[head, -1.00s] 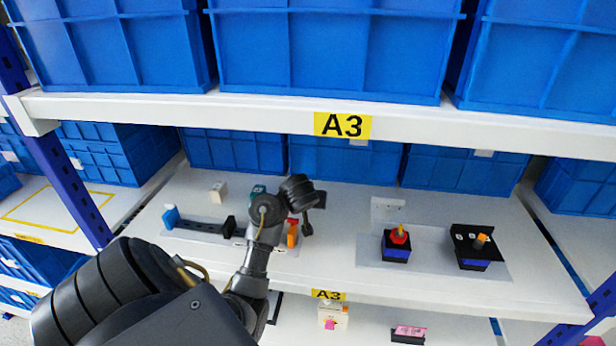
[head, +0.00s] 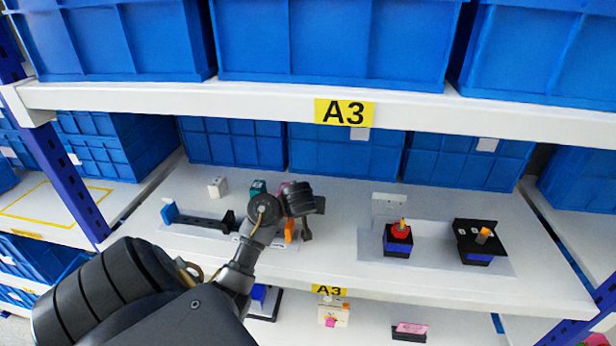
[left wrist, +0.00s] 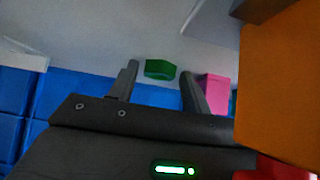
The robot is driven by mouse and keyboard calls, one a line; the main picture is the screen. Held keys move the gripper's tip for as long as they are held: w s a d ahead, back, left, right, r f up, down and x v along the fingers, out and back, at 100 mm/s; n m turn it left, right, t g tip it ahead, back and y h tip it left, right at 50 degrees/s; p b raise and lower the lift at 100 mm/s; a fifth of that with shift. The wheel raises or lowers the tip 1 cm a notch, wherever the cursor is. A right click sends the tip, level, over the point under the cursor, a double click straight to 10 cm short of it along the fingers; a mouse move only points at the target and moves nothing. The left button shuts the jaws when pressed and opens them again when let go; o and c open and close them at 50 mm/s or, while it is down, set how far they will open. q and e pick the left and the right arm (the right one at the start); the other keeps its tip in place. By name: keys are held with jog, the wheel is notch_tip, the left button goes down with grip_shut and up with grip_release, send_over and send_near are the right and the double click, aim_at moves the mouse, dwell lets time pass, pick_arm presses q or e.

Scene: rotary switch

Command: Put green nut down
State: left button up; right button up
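The green nut (left wrist: 160,69) shows in the left wrist view between the fingertips of my left gripper (left wrist: 159,72). The fingers are apart, with a small gap on each side of the nut. I cannot tell whether the nut rests on the shelf. In the head view the left gripper (head: 307,232) points down over the middle shelf, mostly behind its own wrist, and the nut is hidden there. My right gripper is in neither view.
An orange block (head: 289,230) stands close to the left gripper; it fills the right of the left wrist view (left wrist: 280,90). A pink block (left wrist: 215,94) is beside the fingers. A teal block (head: 258,187) stands behind. Two switch boxes (head: 397,240) (head: 478,243) are at right.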

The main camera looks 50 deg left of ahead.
pick_arm(q)
jog(key=shift+o, duration=0.6)
jog(key=shift+r, duration=0.1)
jog(key=shift+r+p, duration=0.35)
jog(key=p+v, duration=0.2)
jog(key=v, duration=0.2)
jog(key=shift+d+r+p, duration=0.1)
jog(key=shift+r+p, duration=0.2)
jog(key=shift+p, duration=0.05)
jog(key=p+v, duration=0.1)
jog(key=v, duration=0.6)
jog(key=shift+s, duration=0.3)
jog(key=shift+d, duration=0.15)
